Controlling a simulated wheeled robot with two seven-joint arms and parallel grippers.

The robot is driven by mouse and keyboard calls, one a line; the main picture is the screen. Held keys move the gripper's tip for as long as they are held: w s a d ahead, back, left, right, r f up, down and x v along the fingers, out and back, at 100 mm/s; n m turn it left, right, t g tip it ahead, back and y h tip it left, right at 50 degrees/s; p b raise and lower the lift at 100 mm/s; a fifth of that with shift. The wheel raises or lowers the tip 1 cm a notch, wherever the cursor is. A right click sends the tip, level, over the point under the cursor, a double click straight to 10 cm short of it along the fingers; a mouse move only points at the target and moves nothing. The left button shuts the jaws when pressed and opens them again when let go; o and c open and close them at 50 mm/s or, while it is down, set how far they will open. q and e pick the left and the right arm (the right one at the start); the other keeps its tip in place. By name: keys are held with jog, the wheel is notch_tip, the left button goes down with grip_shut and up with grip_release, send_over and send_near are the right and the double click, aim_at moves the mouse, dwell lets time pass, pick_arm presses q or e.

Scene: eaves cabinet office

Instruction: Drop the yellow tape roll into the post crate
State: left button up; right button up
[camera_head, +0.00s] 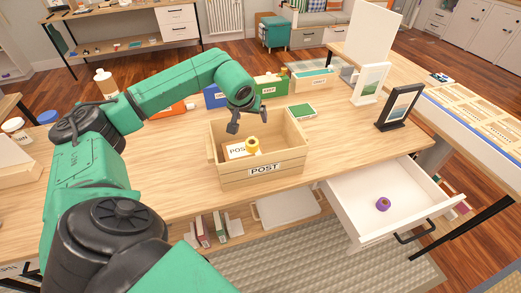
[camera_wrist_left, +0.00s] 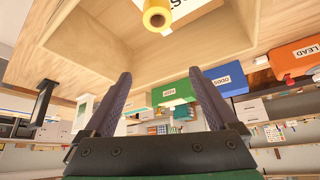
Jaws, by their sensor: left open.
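The wooden post crate (camera_head: 215,158) stands on the desk with a POST label on its front. The yellow tape roll (camera_head: 252,146) is inside the crate, by a white card lettered POST (camera_head: 237,151). The roll also shows at the top of the left wrist view (camera_wrist_left: 157,16); I cannot tell exactly what it rests on. My left gripper (camera_head: 248,122) is above the crate's far part, open and empty, apart from the roll. Its spread fingers show in the left wrist view (camera_wrist_left: 161,76). My right gripper is not in view.
An open white drawer (camera_head: 350,205) at the front right holds a purple tape roll (camera_head: 382,204). Green (camera_head: 272,87) and blue (camera_head: 214,97) labelled boxes stand behind the crate. Photo frames (camera_head: 400,106) stand at the right. The desk right of the crate is clear.

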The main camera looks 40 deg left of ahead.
pick_arm(q)
jog(key=b+v, duration=0.1)
jog(key=v, duration=1.2)
jog(key=shift+r, duration=0.3)
jog(key=shift+s+d, duration=0.1)
jog(key=shift+s, duration=0.05)
